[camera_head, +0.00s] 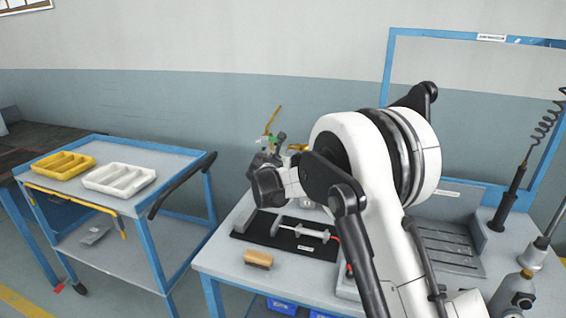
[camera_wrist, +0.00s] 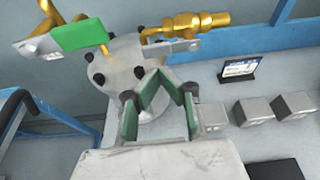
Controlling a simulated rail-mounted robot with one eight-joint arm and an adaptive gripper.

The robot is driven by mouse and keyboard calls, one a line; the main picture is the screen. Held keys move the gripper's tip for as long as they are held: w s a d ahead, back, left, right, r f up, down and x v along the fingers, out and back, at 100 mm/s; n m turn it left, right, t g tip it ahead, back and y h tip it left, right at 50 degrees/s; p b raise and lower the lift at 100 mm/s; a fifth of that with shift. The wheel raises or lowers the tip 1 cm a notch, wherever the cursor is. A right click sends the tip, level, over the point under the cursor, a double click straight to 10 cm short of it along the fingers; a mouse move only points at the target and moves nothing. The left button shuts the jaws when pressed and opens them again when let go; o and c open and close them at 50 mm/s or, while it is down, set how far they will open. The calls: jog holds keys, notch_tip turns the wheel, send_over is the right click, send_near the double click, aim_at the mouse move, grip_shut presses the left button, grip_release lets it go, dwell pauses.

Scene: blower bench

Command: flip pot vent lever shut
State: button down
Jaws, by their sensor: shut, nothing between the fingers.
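The pot (camera_wrist: 125,60) is a pale grey domed vessel with dark knobs, seen close up in the wrist view. A lever with a green grip (camera_wrist: 80,35) stands at its upper left on brass pipework; the green also shows in the head view (camera_head: 268,140). A brass fitting (camera_wrist: 190,25) with a flat grey plate below it is at the pot's upper right. I cannot tell for sure which part is the vent lever. My gripper (camera_wrist: 157,78) is shut and empty in front of the pot, to the lower right of the green grip. My arm hides most of the pot in the head view.
Grey blocks (camera_wrist: 255,110) and a small sign (camera_wrist: 240,68) stand right of the pot. On the bench lie a black mat (camera_head: 250,237) and a wooden brush (camera_head: 258,259). A trolley at left holds yellow (camera_head: 62,165) and white trays (camera_head: 119,180).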

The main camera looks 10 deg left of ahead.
jog(key=shift+x, duration=1.4)
jog(key=shift+r, duration=0.15)
